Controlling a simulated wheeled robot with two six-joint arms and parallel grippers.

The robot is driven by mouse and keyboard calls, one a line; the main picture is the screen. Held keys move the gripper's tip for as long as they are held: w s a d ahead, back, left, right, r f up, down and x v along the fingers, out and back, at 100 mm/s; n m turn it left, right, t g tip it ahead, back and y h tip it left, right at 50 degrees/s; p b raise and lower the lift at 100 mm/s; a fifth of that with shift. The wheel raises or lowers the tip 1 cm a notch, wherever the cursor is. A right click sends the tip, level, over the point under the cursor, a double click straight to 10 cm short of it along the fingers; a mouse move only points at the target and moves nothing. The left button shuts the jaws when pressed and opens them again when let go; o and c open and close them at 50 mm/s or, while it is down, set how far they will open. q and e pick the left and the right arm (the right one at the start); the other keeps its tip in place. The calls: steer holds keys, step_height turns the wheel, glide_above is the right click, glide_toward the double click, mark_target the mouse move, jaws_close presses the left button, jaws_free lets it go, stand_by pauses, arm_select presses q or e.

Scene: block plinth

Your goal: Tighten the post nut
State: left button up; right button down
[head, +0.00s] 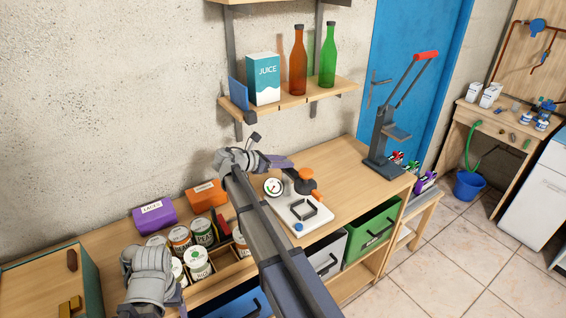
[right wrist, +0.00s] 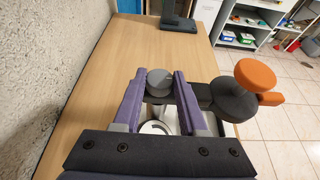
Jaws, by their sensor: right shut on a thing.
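A white base plate (head: 304,213) lies on the workbench, carrying a round gauge (head: 273,187), a black square frame, a blue knob (head: 298,227) and a dark body with orange knobs (head: 306,175). My right gripper (head: 284,163) is at its back left. In the right wrist view its purple fingers (right wrist: 160,88) are shut on a grey round piece, seemingly the post nut (right wrist: 159,77). A dark bar runs right from there to the dark body with orange knobs (right wrist: 254,75). The post below is mostly hidden. My left arm shows at the lower left; its jaws are not clear.
A lever press (head: 385,140) stands at the right end. A shelf (head: 320,92) with bottles and a juice carton hangs above.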

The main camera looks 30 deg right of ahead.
steer(key=shift+c, duration=2.2)
jaws_free()
steer(key=p+v, duration=0.3)
steer(key=v, duration=0.4)
steer(key=shift+a+r, duration=0.2)
steer(key=shift+a, duration=0.15)
steer(key=shift+s, duration=0.1)
